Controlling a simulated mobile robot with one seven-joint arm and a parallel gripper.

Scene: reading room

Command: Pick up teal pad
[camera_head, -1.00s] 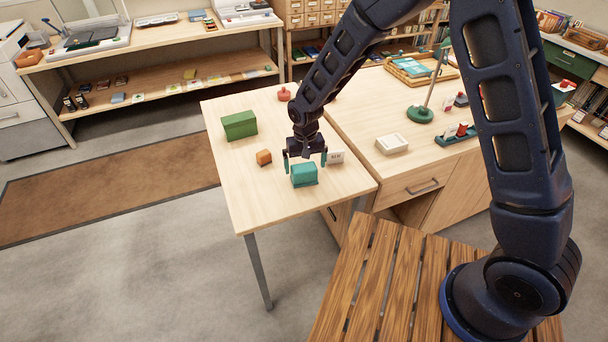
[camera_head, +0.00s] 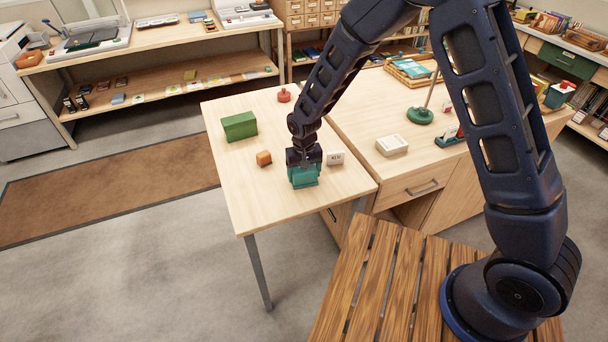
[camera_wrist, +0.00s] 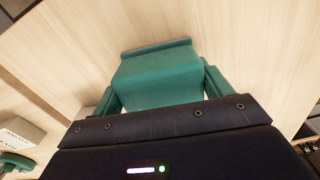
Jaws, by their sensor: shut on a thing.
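The teal pad (camera_head: 303,177) is a blocky teal piece near the front right part of the light wooden table. My gripper (camera_head: 304,172) is down over it from above, with its fingers closed on its sides. In the wrist view the teal pad (camera_wrist: 158,76) fills the space between the two teal fingers of my gripper (camera_wrist: 160,88), one on each side. A flat, darker teal edge shows at its far end. I cannot tell whether the pad rests on the table or is slightly lifted.
A white box (camera_head: 392,145) and green lamp base (camera_head: 420,115) stand on the adjoining desk.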

